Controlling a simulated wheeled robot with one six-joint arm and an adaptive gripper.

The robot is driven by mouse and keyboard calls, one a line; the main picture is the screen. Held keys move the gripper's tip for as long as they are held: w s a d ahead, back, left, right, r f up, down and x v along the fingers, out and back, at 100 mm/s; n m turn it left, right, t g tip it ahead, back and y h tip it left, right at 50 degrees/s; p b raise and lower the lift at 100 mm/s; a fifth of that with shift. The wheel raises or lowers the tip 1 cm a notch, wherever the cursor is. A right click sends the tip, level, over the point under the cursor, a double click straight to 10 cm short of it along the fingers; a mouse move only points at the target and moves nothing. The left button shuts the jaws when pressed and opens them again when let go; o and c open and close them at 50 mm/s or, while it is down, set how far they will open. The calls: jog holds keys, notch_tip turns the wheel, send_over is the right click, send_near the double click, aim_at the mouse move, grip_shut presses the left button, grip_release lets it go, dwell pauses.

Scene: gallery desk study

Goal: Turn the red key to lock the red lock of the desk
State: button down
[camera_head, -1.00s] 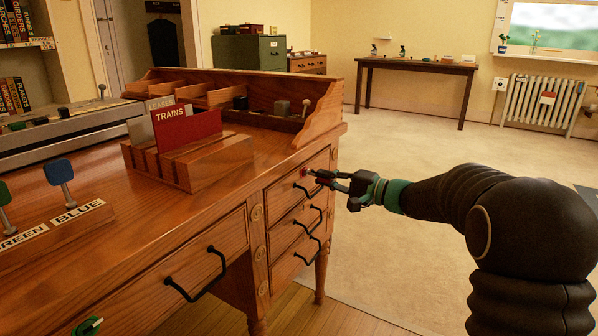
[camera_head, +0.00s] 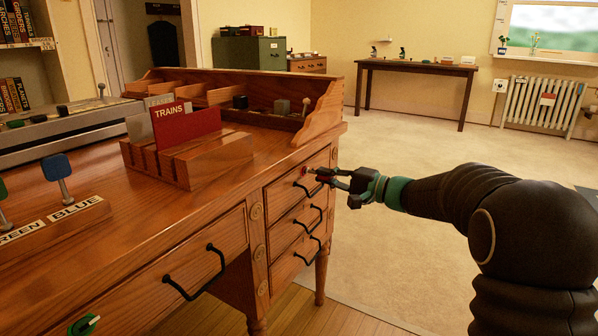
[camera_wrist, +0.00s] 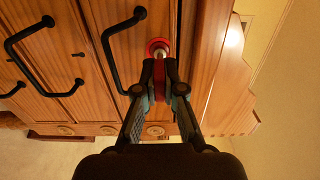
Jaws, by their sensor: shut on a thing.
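The wooden desk (camera_head: 110,255) stands at the left and centre of the head view. The red lock (camera_head: 305,170) is a small round piece on the front of its top right drawer, and it also shows in the wrist view (camera_wrist: 158,44). My gripper (camera_head: 322,174) is at this lock, reaching in from the right. In the wrist view my gripper (camera_wrist: 164,82) is shut on the red key (camera_wrist: 159,68). A metal shaft runs from between the fingers to the lock. The fingers hide most of the key, so its turn angle is hard to tell.
Black drawer handles (camera_head: 310,187) stick out close to my gripper, one also beside it in the wrist view (camera_wrist: 113,52). A green key (camera_head: 85,325) sits at the lower left of the desk. The floor (camera_head: 430,150) right of the desk is clear.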

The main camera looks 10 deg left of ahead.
jog(key=shift+n+b, duration=0.6)
jog(key=shift+b, duration=0.45)
jog(key=shift+n, duration=0.9)
jog(key=shift+r, duration=0.1)
jog(key=shift+n, duration=1.5)
jog(key=shift+n, duration=1.5)
